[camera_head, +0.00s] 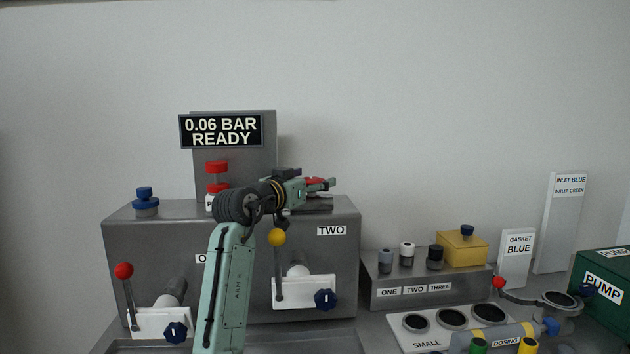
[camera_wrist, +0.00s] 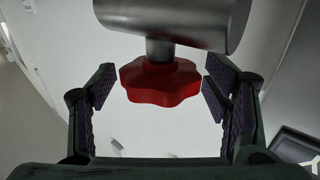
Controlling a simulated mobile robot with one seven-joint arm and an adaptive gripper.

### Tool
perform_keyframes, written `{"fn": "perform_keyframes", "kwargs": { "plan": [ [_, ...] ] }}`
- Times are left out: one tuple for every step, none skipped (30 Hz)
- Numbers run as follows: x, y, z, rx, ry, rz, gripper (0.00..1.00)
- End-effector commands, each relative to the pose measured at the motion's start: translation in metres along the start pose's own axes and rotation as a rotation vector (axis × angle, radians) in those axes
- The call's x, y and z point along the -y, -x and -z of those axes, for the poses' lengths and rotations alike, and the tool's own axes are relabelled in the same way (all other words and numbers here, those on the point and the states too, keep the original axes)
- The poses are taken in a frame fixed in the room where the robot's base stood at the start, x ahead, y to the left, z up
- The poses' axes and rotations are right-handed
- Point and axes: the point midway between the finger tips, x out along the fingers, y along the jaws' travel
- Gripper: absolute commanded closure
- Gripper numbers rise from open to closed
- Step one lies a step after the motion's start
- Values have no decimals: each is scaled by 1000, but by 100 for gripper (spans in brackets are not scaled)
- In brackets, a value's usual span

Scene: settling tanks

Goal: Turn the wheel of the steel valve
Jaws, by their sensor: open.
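The steel valve shows in the wrist view as a thick grey steel pipe body (camera_wrist: 185,18) with a short stem and a lobed red wheel (camera_wrist: 160,82). The wheel is between the two fingers of my gripper (camera_wrist: 158,88), with a visible gap on each side. My gripper is open and holds nothing. In the head view my gripper (camera_head: 322,185) is above the right part of the large grey cabinet's top, with red showing at its fingers. The valve body is mostly hidden there.
Levers with red (camera_head: 124,270) and yellow (camera_head: 277,238) balls stand in front. A yellow box (camera_head: 462,250) is to the right.

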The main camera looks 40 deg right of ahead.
Motion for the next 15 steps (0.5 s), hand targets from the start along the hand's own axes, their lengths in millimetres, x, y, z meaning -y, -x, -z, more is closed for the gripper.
{"fn": "perform_keyframes", "kwargs": {
  "plan": [
    [0,0,0,0,0,0,30],
    [0,0,0,0,0,0,30],
    [0,0,0,0,0,0,30],
    [0,0,0,0,0,0,30],
    [0,0,0,0,0,0,30],
    [0,0,0,0,0,0,31],
    [0,0,0,0,0,0,33],
    [0,0,0,0,0,0,35],
    [0,0,0,0,0,0,38],
    [0,0,0,0,0,0,40],
    [0,0,0,0,0,0,42],
    [0,0,0,0,0,0,44],
    [0,0,0,0,0,0,46],
    [0,0,0,0,0,0,48],
    [0,0,0,0,0,0,51]
  ]
}}
